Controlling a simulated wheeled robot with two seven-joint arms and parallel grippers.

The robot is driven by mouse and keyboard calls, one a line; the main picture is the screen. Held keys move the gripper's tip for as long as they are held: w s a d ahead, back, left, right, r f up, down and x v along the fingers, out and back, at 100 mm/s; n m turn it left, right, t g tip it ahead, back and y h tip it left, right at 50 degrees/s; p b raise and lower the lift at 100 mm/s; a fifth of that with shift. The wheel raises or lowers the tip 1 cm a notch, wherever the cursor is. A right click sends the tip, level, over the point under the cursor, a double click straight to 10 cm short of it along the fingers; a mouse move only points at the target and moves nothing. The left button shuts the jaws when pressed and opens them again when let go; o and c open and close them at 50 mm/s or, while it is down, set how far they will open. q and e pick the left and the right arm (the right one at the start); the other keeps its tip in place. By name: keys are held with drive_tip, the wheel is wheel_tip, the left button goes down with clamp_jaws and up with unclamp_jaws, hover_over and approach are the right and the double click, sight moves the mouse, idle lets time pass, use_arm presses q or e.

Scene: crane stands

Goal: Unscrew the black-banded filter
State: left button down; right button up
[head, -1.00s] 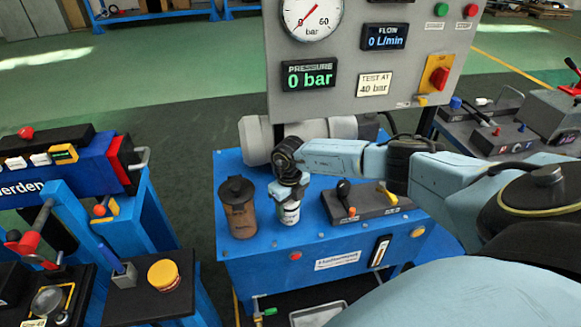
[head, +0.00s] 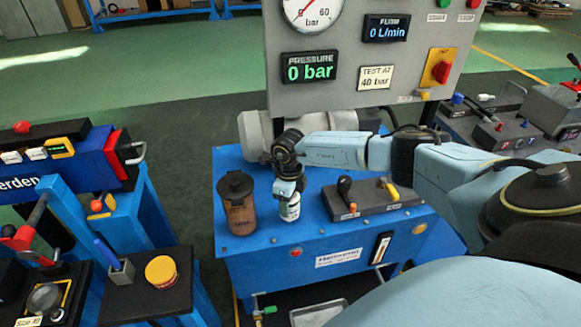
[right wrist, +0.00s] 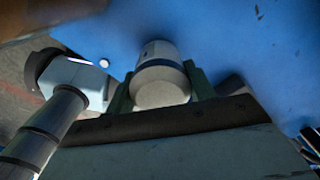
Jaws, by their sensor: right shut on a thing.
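The black-banded filter (head: 289,210) is a small white canister with some dark marking. It stands upright on the blue bench (head: 330,240), right of a brown canister. My right gripper (head: 289,190) comes down over it from above and is shut on its upper part. In the right wrist view the filter (right wrist: 161,66) is a pale cylinder with a dark band, between the two fingers of my gripper (right wrist: 160,88). The gripper hides the filter's top in the head view. My left gripper is not in view.
The brown canister with a black lid (head: 238,208) stands close on the left. A dark block with black and yellow levers (head: 372,200) sits to the right. A grey panel (head: 340,90) stands behind, its displays reading 0 bar and 0 L/min. A blue stand (head: 70,190) is at left.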

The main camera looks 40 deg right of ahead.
drive_tip(key=shift+w+r, duration=0.1)
drive_tip(key=n+b, duration=0.1)
drive_tip(key=n, duration=0.1)
drive_tip(key=shift+d+n, duration=0.1)
drive_tip(key=shift+n, duration=0.3)
drive_tip(key=shift+n+b, duration=0.55)
drive_tip(key=shift+n, duration=0.65)
drive_tip(key=shift+r, duration=0.2)
drive_tip(key=shift+r+p, duration=1.7)
drive_tip(key=shift+r, duration=0.15)
